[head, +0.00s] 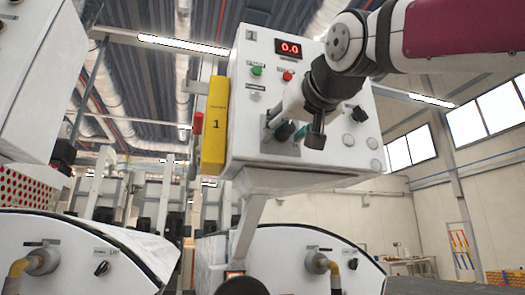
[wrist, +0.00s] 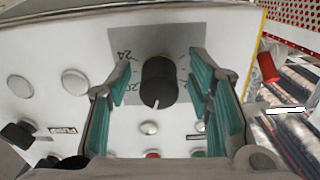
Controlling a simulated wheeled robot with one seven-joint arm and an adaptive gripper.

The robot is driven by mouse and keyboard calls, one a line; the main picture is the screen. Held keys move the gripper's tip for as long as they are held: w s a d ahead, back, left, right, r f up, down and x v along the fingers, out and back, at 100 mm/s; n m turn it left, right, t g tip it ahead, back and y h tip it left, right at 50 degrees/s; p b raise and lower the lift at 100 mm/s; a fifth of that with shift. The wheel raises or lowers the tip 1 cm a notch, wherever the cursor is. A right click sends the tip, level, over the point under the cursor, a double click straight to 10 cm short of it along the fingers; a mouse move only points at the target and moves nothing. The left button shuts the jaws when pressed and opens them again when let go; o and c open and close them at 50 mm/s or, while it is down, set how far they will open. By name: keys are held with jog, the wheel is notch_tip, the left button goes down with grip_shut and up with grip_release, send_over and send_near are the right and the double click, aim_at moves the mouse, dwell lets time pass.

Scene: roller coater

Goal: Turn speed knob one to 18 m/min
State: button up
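The speed knob (wrist: 158,82) is black and round, with a white pointer line toward the bottom of the wrist view. It sits on a grey dial plate (wrist: 187,42) with the numbers 24 and 20 readable at its left; other markings are covered or too small. My gripper (wrist: 160,88) is open, its teal-padded fingers on either side of the knob, with visible gaps. In the head view my gripper (head: 285,132) is at the lower left of the white control panel (head: 315,85) and largely hides the knob. The red display (head: 288,47) reads 0.0.
A green button (head: 256,71) and a red button (head: 287,76) sit under the display. Another black knob (head: 358,114) and several pale round buttons are at the panel's right.

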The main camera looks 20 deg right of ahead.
jog(key=s, duration=1.2)
